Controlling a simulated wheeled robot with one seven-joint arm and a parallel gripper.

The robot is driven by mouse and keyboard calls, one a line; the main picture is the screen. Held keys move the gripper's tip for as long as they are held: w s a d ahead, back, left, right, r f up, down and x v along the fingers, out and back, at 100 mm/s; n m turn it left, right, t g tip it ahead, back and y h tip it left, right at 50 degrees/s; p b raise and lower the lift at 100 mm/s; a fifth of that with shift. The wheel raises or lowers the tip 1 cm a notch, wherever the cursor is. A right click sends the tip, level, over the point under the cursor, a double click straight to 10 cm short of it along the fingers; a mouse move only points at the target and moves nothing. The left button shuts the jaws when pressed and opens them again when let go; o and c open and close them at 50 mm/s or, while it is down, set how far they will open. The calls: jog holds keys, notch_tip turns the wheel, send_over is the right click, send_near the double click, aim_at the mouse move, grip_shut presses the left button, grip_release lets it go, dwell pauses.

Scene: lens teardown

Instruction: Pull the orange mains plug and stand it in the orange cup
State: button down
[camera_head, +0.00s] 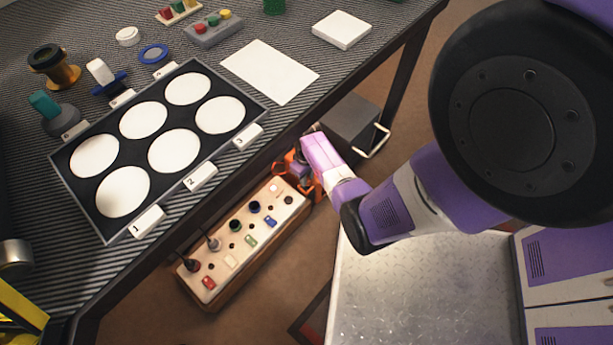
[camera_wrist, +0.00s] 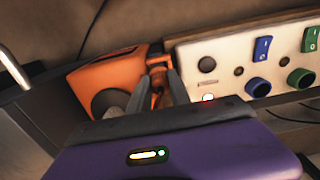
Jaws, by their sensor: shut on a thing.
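My gripper (camera_wrist: 158,95) reaches down beside the table, at the far end of a white socket strip (camera_head: 243,238). Its two grey fingers are shut on the orange plug (camera_wrist: 158,76), which shows between them in the wrist view. The plug is at the strip's left end in that view; I cannot tell whether its pins are in a socket. A larger orange body with a dark round part (camera_wrist: 95,76) lies just left of the fingers; I cannot tell if it is the orange cup. In the head view, orange (camera_head: 288,163) shows around the gripper, partly hidden by it.
A dark grey box (camera_head: 350,120) stands behind the gripper.

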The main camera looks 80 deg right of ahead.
jog(key=shift+f+b, duration=0.6)
jog(key=shift+f, duration=0.25)
dwell(0.6)
jog(key=c, duration=1.1)
grip_release()
jog(key=shift+d, duration=0.1)
jog(key=shift+s, duration=0.1)
